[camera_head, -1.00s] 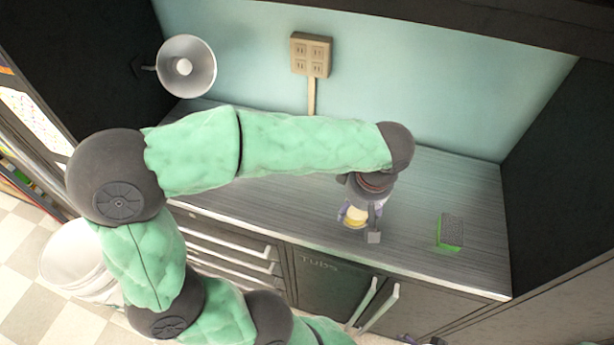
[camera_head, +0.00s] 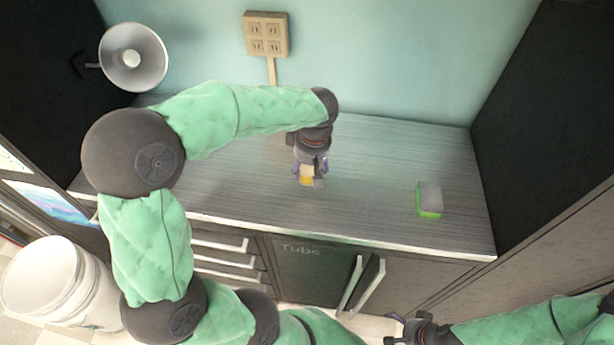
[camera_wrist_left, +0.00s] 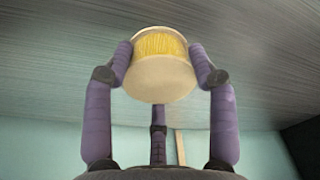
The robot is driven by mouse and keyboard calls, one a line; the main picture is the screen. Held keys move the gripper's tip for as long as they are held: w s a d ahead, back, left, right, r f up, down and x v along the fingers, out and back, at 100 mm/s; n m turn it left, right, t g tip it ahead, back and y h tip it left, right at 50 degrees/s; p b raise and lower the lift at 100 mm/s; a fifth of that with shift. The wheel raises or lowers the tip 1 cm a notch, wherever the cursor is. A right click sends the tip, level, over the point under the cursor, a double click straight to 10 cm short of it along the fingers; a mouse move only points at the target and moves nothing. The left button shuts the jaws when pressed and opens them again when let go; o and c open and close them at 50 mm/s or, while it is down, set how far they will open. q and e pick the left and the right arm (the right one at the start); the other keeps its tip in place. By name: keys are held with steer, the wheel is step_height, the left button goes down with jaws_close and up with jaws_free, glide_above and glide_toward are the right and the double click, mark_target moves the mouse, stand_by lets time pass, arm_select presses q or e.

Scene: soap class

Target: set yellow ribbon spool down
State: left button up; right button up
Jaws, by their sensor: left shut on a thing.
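The yellow ribbon spool (camera_head: 305,173) has yellow winding between pale round flanges. In the left wrist view the spool (camera_wrist_left: 160,45) sits between the purple fingers of my left gripper (camera_wrist_left: 162,65), which is shut on it. In the head view my left gripper (camera_head: 309,174) points down with the spool at the grey counter (camera_head: 370,190), left of its middle. I cannot tell whether the spool touches the counter. My right gripper (camera_head: 408,331) shows partly at the bottom edge, in front of the cabinets, and its jaw state is unclear.
A green and grey sponge (camera_head: 429,199) lies on the right of the counter. A power outlet (camera_head: 266,34) and a round metal lamp (camera_head: 134,57) are at the back. White buckets (camera_head: 45,285) stand on the floor at left. The counter between spool and sponge is clear.

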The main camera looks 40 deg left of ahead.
mark_target(307, 175)
arm_select(q)
steer(key=shift+w+a+f, duration=0.15)
steer(key=shift+a+f, duration=0.1)
steer(key=shift+f, duration=0.1)
steer(key=f, duration=0.2)
steer(key=f+b, duration=0.1)
steer(key=shift+w+a+f, duration=0.15)
steer(key=shift+a+f, duration=0.05)
steer(key=shift+f, duration=0.2)
steer(key=shift+r, duration=0.1)
steer(key=shift+f, duration=0.2)
steer(key=o, duration=1.1)
steer(key=shift+r, duration=0.15)
